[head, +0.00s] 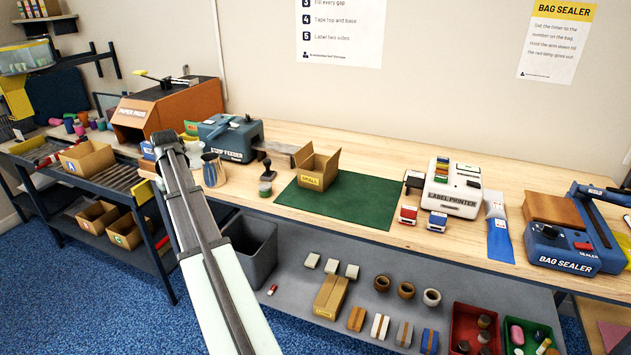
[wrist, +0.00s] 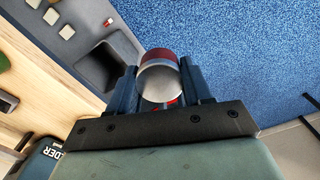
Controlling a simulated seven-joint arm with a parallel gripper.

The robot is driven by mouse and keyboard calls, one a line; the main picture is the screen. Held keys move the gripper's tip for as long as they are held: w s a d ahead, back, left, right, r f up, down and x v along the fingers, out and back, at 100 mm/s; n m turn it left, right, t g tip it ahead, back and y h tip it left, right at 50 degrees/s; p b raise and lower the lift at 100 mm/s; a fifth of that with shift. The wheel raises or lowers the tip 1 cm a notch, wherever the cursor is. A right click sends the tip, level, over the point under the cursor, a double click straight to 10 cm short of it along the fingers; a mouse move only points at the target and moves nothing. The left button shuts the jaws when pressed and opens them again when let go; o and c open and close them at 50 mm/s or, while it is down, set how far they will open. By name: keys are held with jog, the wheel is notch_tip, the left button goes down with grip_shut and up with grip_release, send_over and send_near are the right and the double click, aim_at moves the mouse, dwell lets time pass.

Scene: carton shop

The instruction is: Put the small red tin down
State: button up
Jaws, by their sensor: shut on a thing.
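In the wrist view, the small red tin (wrist: 158,84), with a silvery end and a dark red band, is between the two blue fingers of my gripper (wrist: 157,66). The fingers are shut on its sides. Blue floor lies beyond the tin, with the bench edge to the left, and no surface touches the tin that I can see. In the head view, my arm reaches up past the left end of the bench. The fingers and the tin cannot be made out there.
A green mat (head: 365,200) on the bench carries an open carton (head: 314,170). The strip feeder (head: 230,140), a jug (head: 212,170) and a stamp (head: 265,172) stand to its left. A grey bin (head: 252,250) is below. The label printer (head: 452,190) stands to the right.

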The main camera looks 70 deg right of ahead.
aim_at(318, 171)
jog(key=s+d+r+m, duration=0.2)
jog(key=s+d+r, duration=0.1)
jog(key=s+d, duration=0.7)
jog(key=s+d+r+m, duration=0.2)
jog(key=s+d, duration=0.5)
jog(key=d, duration=0.6)
jog(key=s+d+r+m, duration=0.1)
jog(key=s+d+r, duration=0.2)
jog(key=s+d, duration=0.7)
jog(key=s+d+f+m, duration=0.1)
jog(key=d+f+m, duration=0.1)
jog(key=d+m, duration=0.55)
jog(key=shift+m, duration=0.25)
jog(key=shift+s+a+f, duration=0.1)
jog(key=shift+a+f, duration=0.1)
jog(key=shift+f, duration=2.25)
jog(key=shift+a+f, duration=0.2)
jog(key=shift+f, duration=2.25)
jog(key=shift+f, duration=0.15)
jog(key=o, duration=0.8)
